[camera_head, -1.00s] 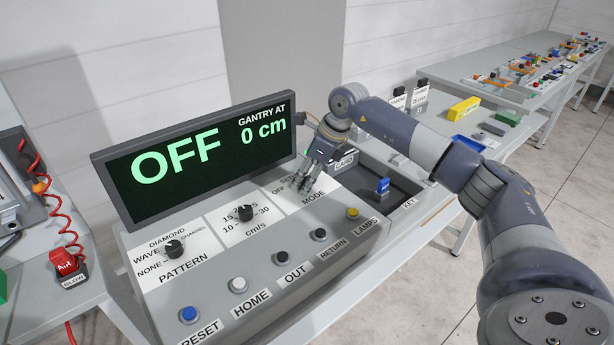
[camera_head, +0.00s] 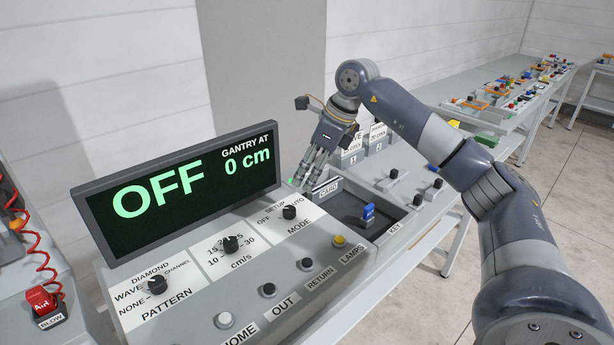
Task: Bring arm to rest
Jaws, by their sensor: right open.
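My right arm reaches in from the right. Its gripper (camera_head: 309,176) is open and empty, with the fingers pointing down behind the card slot (camera_head: 328,189) and to the right of the display. The gripper is apart from the mode knob (camera_head: 289,212), which is now uncovered on the control panel (camera_head: 262,262). The display (camera_head: 180,188) reads OFF and GANTRY AT 0 cm. My left gripper is not in view.
A blue key (camera_head: 368,212) stands in the dark recess marked KEY. Labelled cards (camera_head: 377,138) stand behind the right arm. A red air blower (camera_head: 42,301) with a coiled hose is at left. Benches with small parts (camera_head: 500,95) run to the back right.

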